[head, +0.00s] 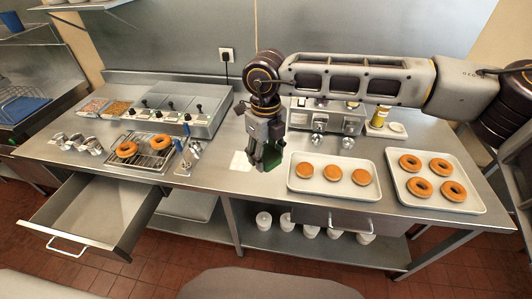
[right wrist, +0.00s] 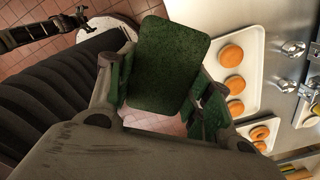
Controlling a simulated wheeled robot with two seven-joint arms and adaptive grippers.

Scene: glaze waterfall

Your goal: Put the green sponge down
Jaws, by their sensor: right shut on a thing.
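My right gripper (head: 266,156) hangs over the front middle of the steel table, left of the tray of three doughnuts. It is shut on the green sponge (right wrist: 170,65), which shows as a flat dark green block between the fingers in the right wrist view (right wrist: 160,95). In the head view the sponge (head: 271,157) is mostly hidden by the gripper. A white square (head: 241,161) lies on the table just left of the gripper. A dark jointed part at the upper left of the wrist view looks like my left arm; its jaws are unclear.
A tray with three round doughnuts (head: 294,184) and a tray with several ring doughnuts (head: 441,203) stand to the right. An open drawer (head: 92,215) juts out at front left. A rack with two doughnuts (head: 160,160) and a fryer unit (head: 172,112) stand at left.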

